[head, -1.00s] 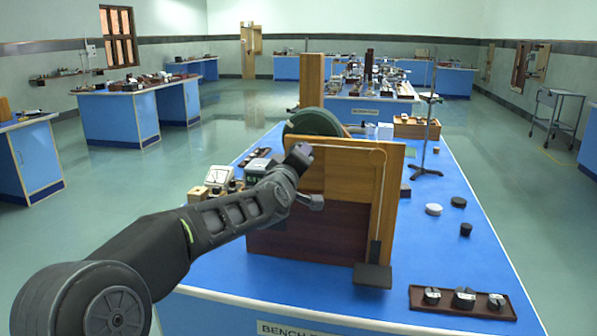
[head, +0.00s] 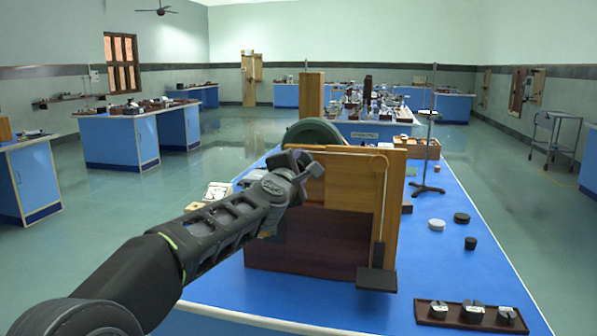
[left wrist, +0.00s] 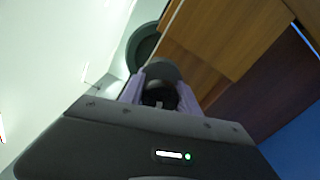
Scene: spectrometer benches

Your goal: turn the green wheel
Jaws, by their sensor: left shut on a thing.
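The green wheel (head: 312,130) stands upright behind the top of a wooden board (head: 345,178) on the blue bench; its lower part is hidden. In the left wrist view the wheel (left wrist: 142,46) shows as a dark green disc just beyond my fingers. My left gripper (head: 300,162) is at the board's top left edge, in front of the wheel. In the left wrist view its purple fingers (left wrist: 162,92) are closed around a dark rounded knob (left wrist: 163,72). How the knob joins the wheel is hidden. My right gripper is not in view.
A cord runs along the board's top to a hanging dark pan (head: 377,279) at its right side. A tray of weights (head: 470,316) lies at the front right.

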